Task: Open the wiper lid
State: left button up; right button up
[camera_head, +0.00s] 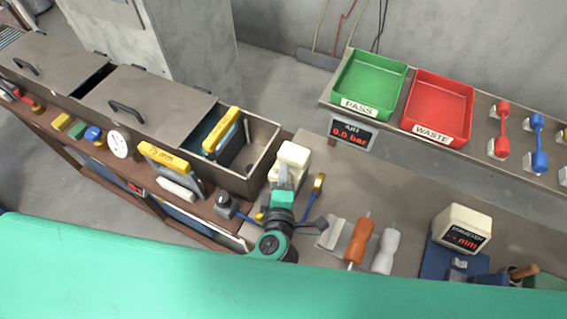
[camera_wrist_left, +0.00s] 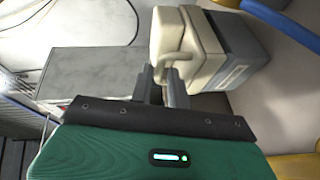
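The wiper (camera_head: 293,154) is a small cream box near the middle of the head view, behind my left gripper (camera_head: 282,176). In the left wrist view the wiper's cream body (camera_wrist_left: 208,45) sits on a grey base (camera_wrist_left: 236,55). Its lid (camera_wrist_left: 166,32) lies against the body, with a thin seam between them, and carries a looped cream handle (camera_wrist_left: 180,56). My left gripper (camera_wrist_left: 163,80) has its two grey fingers close together at this handle, which appears to be between them. The fingers hide part of the handle. My right gripper is not in view.
A green PASS tray (camera_head: 345,107) and a red WASTE tray (camera_head: 424,131) stand at the back right. An open-topped grey tank (camera_head: 268,160) stands close left of the wiper. Orange (camera_head: 359,242) and white (camera_head: 385,250) spools and a diameter gauge (camera_head: 462,228) stand to the right.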

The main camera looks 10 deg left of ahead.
aim_at(290, 165)
pick_arm(q)
jog(key=shift+w, duration=0.65)
jog(key=shift+w+a+f, duration=0.1)
jog(key=shift+w+f, duration=0.1)
jog(key=shift+w, duration=0.45)
grip_shut()
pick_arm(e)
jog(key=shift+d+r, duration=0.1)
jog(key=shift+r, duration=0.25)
